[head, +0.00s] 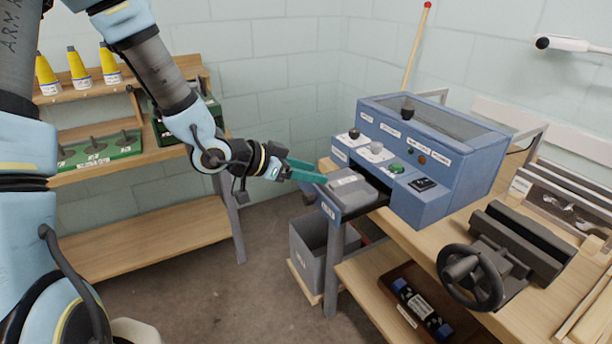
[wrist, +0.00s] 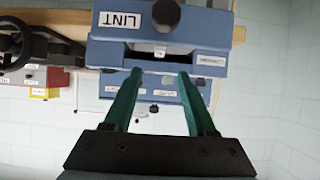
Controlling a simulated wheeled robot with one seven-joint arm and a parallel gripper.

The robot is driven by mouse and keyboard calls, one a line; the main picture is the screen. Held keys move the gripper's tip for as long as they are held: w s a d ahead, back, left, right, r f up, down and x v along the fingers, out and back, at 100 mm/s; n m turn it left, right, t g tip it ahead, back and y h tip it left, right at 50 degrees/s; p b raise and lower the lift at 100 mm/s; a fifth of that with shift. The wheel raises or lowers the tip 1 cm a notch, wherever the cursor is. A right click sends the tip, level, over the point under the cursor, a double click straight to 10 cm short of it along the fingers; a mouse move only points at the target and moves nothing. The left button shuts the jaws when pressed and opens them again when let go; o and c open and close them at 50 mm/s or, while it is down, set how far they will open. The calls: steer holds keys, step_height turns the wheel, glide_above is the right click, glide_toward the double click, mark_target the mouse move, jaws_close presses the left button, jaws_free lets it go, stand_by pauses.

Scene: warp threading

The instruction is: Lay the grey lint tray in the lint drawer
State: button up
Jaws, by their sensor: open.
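The grey lint tray (head: 350,186) is at the pulled-out lint drawer (head: 332,206) of the blue machine, on its left side. The tray looks level and lies over the drawer opening; I cannot tell whether it is fully seated. My gripper (head: 322,174) has green fingers and is just left of the tray, pointing at it. In the wrist view the fingers (wrist: 160,73) are apart with nothing clearly between them, their tips close to a blue front edge. A LINT label (wrist: 119,20) shows upside down beyond them. Exact contact between fingers and tray cannot be told.
The blue machine (head: 440,150) stands on a wooden bench with a black handwheel (head: 470,278) at the right. A grey bin (head: 310,250) stands below the drawer. A wooden shelf (head: 150,225) with yellow cones is at the left. Floor between is clear.

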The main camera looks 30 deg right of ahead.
steer(key=shift+w+a, duration=0.1)
steer(key=shift+a, duration=0.1)
steer(key=w+a+n+t+y, duration=0.35)
steer(key=w+a+n, duration=0.2)
steer(key=a, duration=0.65)
steer(key=w+a+n+t+y, duration=0.2)
steer(key=w+a+n+y, duration=0.3)
steer(key=a, duration=0.7)
steer(key=s+a+r+n+g+y, duration=0.1)
steer(key=s+a+n, duration=0.2)
steer(key=a, duration=0.4)
steer(key=s+a+r+n+g+y, duration=0.2)
steer(key=s+a+n, duration=0.2)
steer(key=a, duration=0.3)
steer(key=shift+s+a, duration=0.2)
steer(key=shift+y, duration=0.25)
